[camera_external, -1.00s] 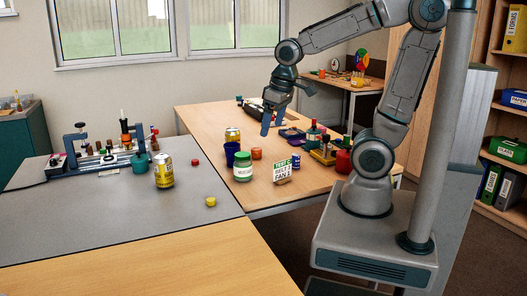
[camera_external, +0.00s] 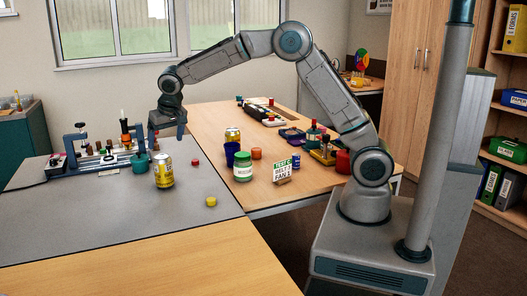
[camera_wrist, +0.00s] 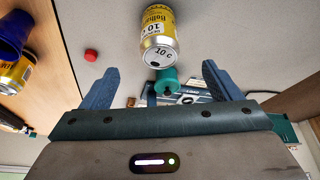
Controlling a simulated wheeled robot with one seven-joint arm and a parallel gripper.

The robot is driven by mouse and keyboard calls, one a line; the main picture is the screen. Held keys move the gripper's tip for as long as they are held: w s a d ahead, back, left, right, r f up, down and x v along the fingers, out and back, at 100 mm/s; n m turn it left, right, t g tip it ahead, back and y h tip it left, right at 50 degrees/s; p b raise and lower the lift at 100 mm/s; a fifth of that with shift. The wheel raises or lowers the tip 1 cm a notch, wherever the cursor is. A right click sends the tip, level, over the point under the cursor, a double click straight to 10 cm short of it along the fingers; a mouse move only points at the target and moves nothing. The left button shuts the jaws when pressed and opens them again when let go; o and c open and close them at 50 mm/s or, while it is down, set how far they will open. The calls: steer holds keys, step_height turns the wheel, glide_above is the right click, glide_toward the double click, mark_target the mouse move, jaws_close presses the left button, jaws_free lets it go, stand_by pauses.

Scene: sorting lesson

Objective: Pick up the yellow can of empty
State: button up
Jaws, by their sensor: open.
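A yellow can (camera_external: 163,171) stands upright on the grey tabletop at the left. It also shows in the wrist view (camera_wrist: 159,28), beyond and between my fingers, with "10 c" on its end. A second yellow can (camera_external: 232,135) stands on the wooden table behind a blue cup, and part of it shows at the left edge of the wrist view (camera_wrist: 16,74). I cannot read which can is the empty one. My gripper (camera_external: 167,134) is open and empty, its fingers (camera_wrist: 160,67) spread. It hangs above and behind the nearer can, not touching it.
A white-and-green jar (camera_external: 242,167) stands further right.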

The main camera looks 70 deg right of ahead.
mark_target(163, 158)
steer(key=x, duration=0.8)
steer(key=shift+w+f, duration=0.25)
steer(key=shift+f, duration=0.05)
steer(key=shift+x, duration=2.65)
steer(key=shift+s, duration=0.15)
steer(key=shift+c, duration=0.3)
steer(key=c, duration=1)
